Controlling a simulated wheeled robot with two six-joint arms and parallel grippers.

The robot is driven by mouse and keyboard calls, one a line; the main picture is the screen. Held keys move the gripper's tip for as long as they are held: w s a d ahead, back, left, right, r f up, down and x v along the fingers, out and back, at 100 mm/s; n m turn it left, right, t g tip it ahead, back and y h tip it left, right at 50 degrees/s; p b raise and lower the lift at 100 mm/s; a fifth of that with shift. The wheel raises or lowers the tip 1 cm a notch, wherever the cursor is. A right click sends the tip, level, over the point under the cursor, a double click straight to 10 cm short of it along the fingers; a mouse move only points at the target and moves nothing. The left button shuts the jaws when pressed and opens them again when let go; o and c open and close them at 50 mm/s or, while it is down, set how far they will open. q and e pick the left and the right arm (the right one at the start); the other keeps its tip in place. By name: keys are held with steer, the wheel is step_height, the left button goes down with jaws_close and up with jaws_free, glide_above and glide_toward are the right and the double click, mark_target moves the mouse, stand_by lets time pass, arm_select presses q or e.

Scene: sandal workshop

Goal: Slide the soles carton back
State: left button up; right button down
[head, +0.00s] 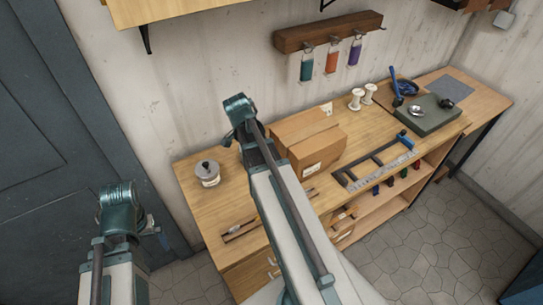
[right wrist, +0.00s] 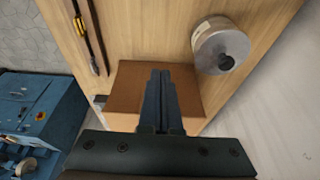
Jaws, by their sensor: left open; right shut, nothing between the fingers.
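The soles carton (head: 308,140) is a brown closed box with pale labels, standing on the workbench toward the wall. My right arm crosses in front of its left side in the head view. In the right wrist view the carton (right wrist: 128,82) lies behind my right gripper (right wrist: 160,72). The right fingers are shut and empty and overlap the carton in the picture; whether they touch it I cannot tell. I cannot make out the right fingertips in the head view. My left gripper (head: 154,228) is open and empty, left of the workbench and away from the carton.
A round tin (head: 207,174) stands left of the carton; it also shows in the right wrist view (right wrist: 221,46). Thin tools (head: 240,231) lie near the front edge. A dark frame (head: 375,163) lies right of the carton. White spools (head: 356,99) stand behind.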

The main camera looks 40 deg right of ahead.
steer(key=b+x, duration=0.8)
steer(key=x, duration=0.1)
steer(key=shift+f+b, duration=0.35)
steer(key=shift+b, duration=0.05)
steer(key=shift+d+f, duration=0.25)
steer(key=d, duration=0.3)
steer(key=shift+s+r, duration=0.15)
steer(key=shift+r, duration=0.1)
steer(key=shift+d, duration=0.3)
steer(key=s+d, duration=0.1)
steer(key=d, duration=0.8)
steer(key=s+d, duration=0.1)
steer(key=d, duration=0.8)
steer(key=s+d, duration=0.1)
steer(key=d, duration=0.9)
steer(key=shift+a, duration=0.15)
